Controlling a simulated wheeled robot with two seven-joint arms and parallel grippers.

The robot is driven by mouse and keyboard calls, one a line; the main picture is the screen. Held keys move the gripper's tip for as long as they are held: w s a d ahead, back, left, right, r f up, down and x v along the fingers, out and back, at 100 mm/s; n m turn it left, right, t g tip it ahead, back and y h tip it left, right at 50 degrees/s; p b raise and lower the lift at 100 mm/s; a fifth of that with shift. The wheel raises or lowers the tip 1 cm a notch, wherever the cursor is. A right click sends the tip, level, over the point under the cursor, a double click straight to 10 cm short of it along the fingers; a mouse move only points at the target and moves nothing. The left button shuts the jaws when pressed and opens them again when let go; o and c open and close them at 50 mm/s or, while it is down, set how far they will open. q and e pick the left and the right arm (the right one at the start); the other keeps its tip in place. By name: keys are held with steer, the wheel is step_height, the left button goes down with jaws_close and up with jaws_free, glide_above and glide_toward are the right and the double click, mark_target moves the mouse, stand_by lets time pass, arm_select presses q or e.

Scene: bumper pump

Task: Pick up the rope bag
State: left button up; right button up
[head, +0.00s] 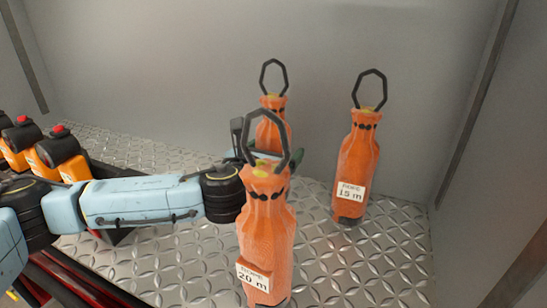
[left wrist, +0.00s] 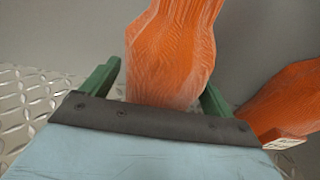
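Three orange rope bags with dark loop handles stand in the head view. The front one (head: 267,235) is labelled 20 m, the right one (head: 357,155) 15 m. The back one (head: 273,127) is partly hidden by the front bag and its label does not show. My left gripper (head: 266,153) reaches in from the left behind the front bag, at the back bag. In the left wrist view, the green fingers of my left gripper (left wrist: 160,85) stand open on either side of a bag (left wrist: 170,55), with a small gap at the left finger. My right gripper is not in view.
Another orange bag with a white label (left wrist: 283,105) is close on the right in the left wrist view. Orange and black bottles with red caps (head: 62,150) stand at the left. Grey walls enclose the back and right of the metal tread-plate floor (head: 375,265).

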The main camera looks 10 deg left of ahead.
arm_select(q)
steer(key=c, duration=1.5)
steer(key=shift+w+r, duration=0.1)
steer(key=shift+r, duration=0.05)
steer(key=shift+c, duration=0.6)
